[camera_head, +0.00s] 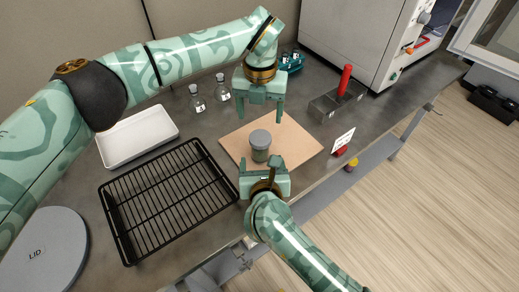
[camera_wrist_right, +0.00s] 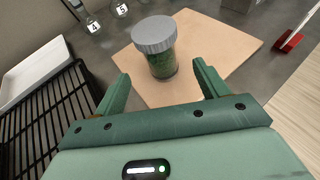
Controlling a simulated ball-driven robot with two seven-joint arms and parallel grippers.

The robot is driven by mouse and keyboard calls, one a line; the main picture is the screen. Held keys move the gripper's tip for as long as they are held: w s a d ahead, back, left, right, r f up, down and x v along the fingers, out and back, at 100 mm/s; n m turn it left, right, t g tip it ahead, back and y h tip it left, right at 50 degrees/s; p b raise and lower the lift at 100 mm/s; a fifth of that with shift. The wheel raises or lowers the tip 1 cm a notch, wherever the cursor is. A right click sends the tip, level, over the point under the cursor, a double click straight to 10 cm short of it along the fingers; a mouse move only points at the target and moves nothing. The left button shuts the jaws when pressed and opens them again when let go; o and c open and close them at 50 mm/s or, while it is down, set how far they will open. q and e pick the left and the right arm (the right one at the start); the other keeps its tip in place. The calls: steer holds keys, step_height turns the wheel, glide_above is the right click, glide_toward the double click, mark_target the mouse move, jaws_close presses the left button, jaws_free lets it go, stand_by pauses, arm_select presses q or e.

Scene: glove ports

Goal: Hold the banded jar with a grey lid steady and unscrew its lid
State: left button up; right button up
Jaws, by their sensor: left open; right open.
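The banded jar (camera_head: 260,153) with green contents stands upright on a tan mat (camera_head: 303,150). Its grey lid (camera_head: 260,138) sits on top. In the right wrist view the jar (camera_wrist_right: 163,64) and its lid (camera_wrist_right: 153,34) are beyond the fingertips, between their lines. My right gripper (camera_head: 262,166) is low on the near side of the jar, open and empty; its open fingers (camera_wrist_right: 160,80) point toward the jar without touching it. My left gripper (camera_head: 260,114) is open, fingers pointing down, above and behind the jar, apart from the lid.
A black wire rack (camera_head: 165,195) and a white tray (camera_head: 138,136) lie at left. Numbered flasks (camera_head: 197,98) stand behind the mat. A clear box (camera_head: 337,104) with a red-handled item (camera_head: 345,79) and a small sign (camera_head: 343,140) are at right.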

mark_target(261, 154)
steer(key=x, duration=0.8)
arm_select(q)
steer(key=shift+s+d, duration=0.1)
